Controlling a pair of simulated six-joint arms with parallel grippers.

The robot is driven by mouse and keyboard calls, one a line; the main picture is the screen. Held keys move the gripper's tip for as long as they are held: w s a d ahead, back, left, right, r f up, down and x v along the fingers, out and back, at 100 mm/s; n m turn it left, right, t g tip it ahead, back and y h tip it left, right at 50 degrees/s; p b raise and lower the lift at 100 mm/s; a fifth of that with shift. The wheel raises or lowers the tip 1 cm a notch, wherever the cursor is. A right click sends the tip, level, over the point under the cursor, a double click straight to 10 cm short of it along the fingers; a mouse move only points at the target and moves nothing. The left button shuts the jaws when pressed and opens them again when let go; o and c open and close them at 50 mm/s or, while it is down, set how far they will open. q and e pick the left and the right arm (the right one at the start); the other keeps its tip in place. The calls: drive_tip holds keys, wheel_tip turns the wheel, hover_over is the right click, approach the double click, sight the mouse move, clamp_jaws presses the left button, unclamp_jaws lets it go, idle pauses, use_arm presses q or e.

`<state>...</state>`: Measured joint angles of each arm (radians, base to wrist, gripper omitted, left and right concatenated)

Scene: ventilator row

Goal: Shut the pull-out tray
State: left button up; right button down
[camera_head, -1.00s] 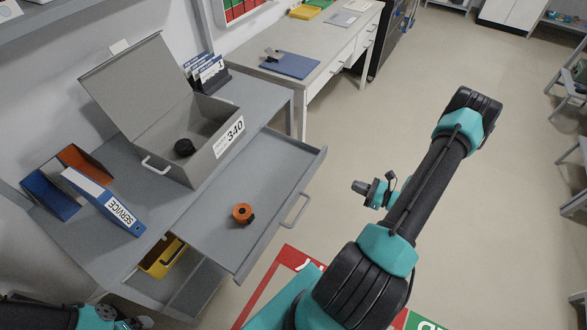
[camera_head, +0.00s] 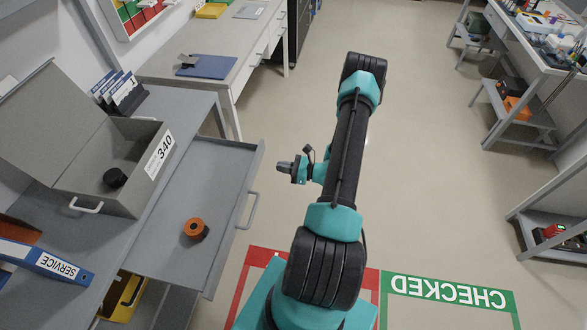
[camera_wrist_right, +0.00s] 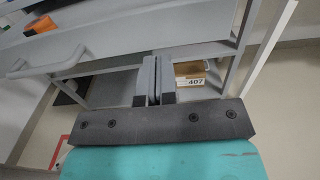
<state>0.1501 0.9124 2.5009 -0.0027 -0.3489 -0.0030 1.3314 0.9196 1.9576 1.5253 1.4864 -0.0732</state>
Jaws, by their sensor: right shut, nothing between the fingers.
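The pull-out tray (camera_head: 225,160) stands out from the grey workbench (camera_head: 196,108), open towards the right. An orange roll (camera_head: 194,228) lies in it, and the roll shows at the top left in the right wrist view (camera_wrist_right: 40,26). The tray's bar handle (camera_head: 249,210) is on its outer front; it also shows in the right wrist view (camera_wrist_right: 48,66). My right gripper (camera_head: 281,166) is shut and empty, to the right of the tray's front and apart from the handle. Its closed fingers show in the wrist view (camera_wrist_right: 155,75). My left gripper is out of view.
On the bench stand an open grey box (camera_head: 125,190) marked 340 and a blue SERVICE binder (camera_head: 45,260). A yellow bin (camera_head: 120,298) is below. Open floor (camera_head: 430,200) lies to the right, with a green CHECKED marking (camera_head: 450,292).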

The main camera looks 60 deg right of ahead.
sight(258, 163)
drive_tip(key=x, duration=0.7)
idle(0.3)
